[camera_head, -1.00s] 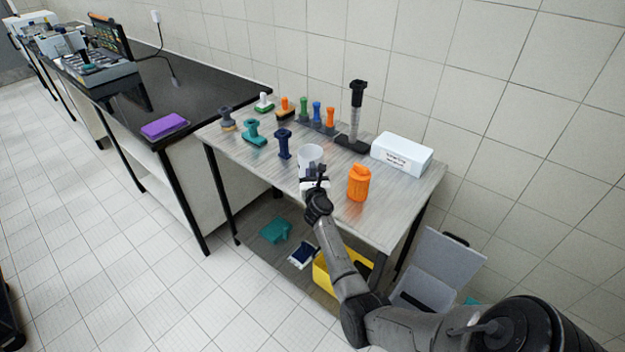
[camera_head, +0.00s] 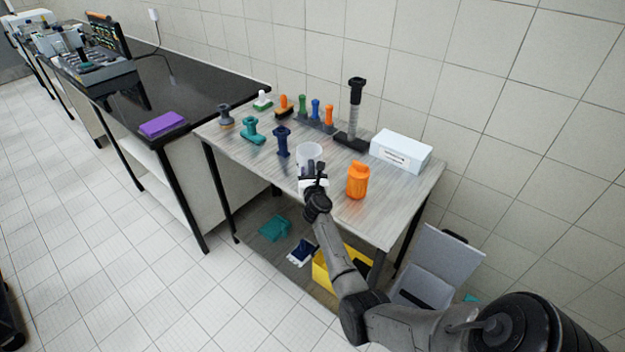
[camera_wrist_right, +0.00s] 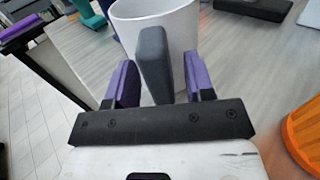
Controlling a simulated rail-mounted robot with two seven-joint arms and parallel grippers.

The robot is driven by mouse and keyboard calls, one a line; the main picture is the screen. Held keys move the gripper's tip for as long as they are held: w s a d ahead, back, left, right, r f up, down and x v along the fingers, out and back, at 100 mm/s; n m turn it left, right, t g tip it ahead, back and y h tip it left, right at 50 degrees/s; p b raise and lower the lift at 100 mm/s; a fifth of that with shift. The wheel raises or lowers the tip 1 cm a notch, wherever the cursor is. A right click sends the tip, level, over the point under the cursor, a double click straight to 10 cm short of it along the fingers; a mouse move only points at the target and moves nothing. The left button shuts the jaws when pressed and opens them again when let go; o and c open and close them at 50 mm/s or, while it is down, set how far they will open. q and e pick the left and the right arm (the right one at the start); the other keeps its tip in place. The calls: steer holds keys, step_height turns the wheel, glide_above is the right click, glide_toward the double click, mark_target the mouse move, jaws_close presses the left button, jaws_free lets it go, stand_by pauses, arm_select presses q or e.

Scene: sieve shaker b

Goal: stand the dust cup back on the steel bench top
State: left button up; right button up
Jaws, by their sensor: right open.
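The dust cup (camera_head: 310,153) is a white, open-topped cup standing upright on the bench top (camera_head: 370,222), near its front edge. In the right wrist view the cup (camera_wrist_right: 150,28) has a flat dark grey handle (camera_wrist_right: 153,62) pointing toward my gripper. My right gripper (camera_head: 314,173) is open at the cup's front side. Its two purple fingers (camera_wrist_right: 162,80) are on either side of the handle, with a gap visible at both sides. The cup's base is hidden in the wrist view. My left gripper is not in view.
An orange bottle (camera_head: 358,181) stands right of the cup, and a dark blue stamp-like piece (camera_head: 282,142) stands left of it. A tall black-topped stand (camera_head: 355,115) and a white box (camera_head: 401,150) are behind. A black-topped bench (camera_head: 200,90) adjoins at left.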

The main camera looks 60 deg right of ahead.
steer(key=shift+s+a+r, duration=0.2)
steer(key=shift+a, duration=0.1)
steer(key=p+v, duration=0.3)
steer(key=v, duration=0.8)
steer(key=w+a+r+n+t+y, duration=0.15)
steer(key=a+n+t+y, duration=0.3)
steer(key=a+n, duration=0.5)
steer(key=a+r+n+t+y, duration=0.35)
steer(key=a+n+y, duration=0.25)
steer(key=n, duration=0.6)
steer(key=s+a+f+n+g+y, duration=0.2)
steer(key=a+n+y, duration=0.2)
steer(key=a+n, duration=0.3)
steer(key=s+a+f+n+g+y, duration=0.2)
steer(key=s+a+n+y, duration=0.15)
steer(key=a+n, duration=0.25)
steer(key=s+a+f+n+g+y, duration=0.1)
steer(key=s+a+f+n+g, duration=0.4)
steer(key=s+a+n, duration=0.25)
steer(key=s+f+n+g+h, duration=0.1)
steer(key=s+n+g+h, duration=0.3)
steer(key=s, duration=1)
steer(key=n+g, duration=0.2)
steer(key=shift+s+f+n, duration=0.35)
steer(key=shift+f+n, duration=0.05)
